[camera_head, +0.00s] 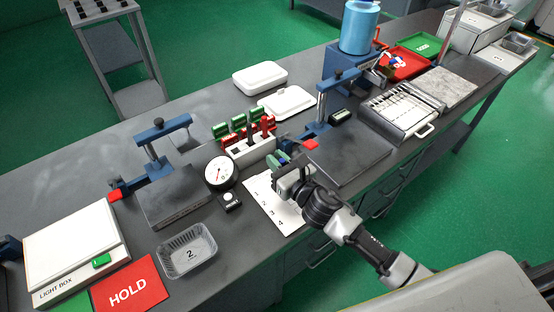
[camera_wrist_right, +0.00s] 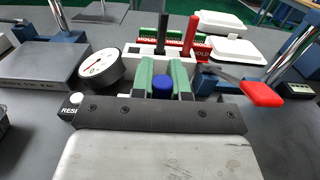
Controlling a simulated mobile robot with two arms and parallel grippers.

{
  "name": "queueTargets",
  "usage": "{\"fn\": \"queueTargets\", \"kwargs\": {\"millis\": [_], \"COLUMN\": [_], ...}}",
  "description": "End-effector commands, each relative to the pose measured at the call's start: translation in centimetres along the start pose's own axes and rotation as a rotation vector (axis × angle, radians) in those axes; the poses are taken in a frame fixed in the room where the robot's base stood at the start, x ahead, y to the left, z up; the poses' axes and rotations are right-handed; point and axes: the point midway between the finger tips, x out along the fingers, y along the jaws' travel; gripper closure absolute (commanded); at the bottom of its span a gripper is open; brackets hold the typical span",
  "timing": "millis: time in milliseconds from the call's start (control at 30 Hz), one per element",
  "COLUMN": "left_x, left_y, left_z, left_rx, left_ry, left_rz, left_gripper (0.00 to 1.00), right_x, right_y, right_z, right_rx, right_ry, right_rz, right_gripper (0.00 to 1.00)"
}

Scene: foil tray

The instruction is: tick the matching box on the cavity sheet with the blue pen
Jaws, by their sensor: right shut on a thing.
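The white cavity sheet (camera_head: 264,206) lies on the bench with numbers 1 to 4 down it; its right part is hidden by my right gripper. My right gripper (camera_head: 279,161) is over the sheet's far right side. In the wrist view its green fingers (camera_wrist_right: 163,80) are shut on the blue pen (camera_wrist_right: 162,86), whose round blue end shows between them. The pen's tip is hidden, so I cannot tell whether it touches the sheet. A clear tray (camera_head: 172,265) with a label reading 2 stands left of the sheet. My left gripper is not in view.
A white holder (camera_head: 238,153) with black and red pens stands behind the sheet, beside a round dial gauge (camera_head: 221,173). Blue clamp presses (camera_head: 160,131) stand on both sides. A red HOLD mat (camera_head: 128,284) and light box (camera_head: 65,245) lie at the left.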

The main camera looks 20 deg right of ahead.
Motion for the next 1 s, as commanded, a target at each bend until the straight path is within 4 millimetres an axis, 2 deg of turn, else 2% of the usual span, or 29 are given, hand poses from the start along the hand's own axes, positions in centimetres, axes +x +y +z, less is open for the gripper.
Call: {"fn": "queueTargets", "kwargs": {"millis": [1000], "left_x": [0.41], "left_y": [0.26], "left_z": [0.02], "left_rx": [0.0], "left_ry": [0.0], "left_rz": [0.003], "left_gripper": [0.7], "right_x": [-0.04], "right_y": [0.0], "right_z": [-0.55], "right_rx": [0.0], "right_ry": [0.0], "right_rz": [0.0], "right_gripper": [0.98]}}
